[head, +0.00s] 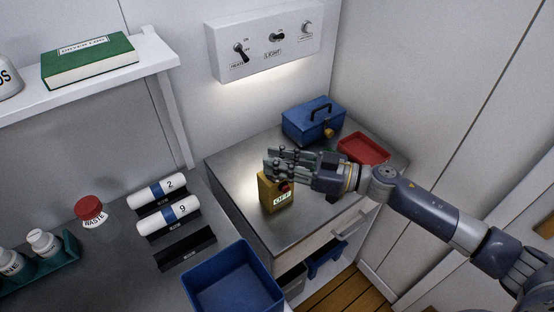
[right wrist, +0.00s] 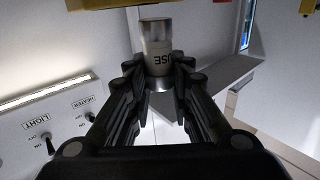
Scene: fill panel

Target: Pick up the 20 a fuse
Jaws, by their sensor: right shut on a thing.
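In the right wrist view a pale cylindrical fuse (right wrist: 157,38) with metal ends stands between my fingertips. Part of its label reads "USE"; no rating can be read. My right gripper (head: 273,164) is shut on the fuse, and its fingers also show in the right wrist view (right wrist: 160,80). The fingers hide the fuse there. My left gripper is not in view.
A blue toolbox (head: 313,121) and a red tray (head: 363,149) stand behind the gripper on the cabinet (head: 238,169). A switch panel (head: 264,42) hangs on the wall above. A blue bin (head: 233,285), labelled rolls (head: 168,217) and a waste jar (head: 92,219) are at the left.

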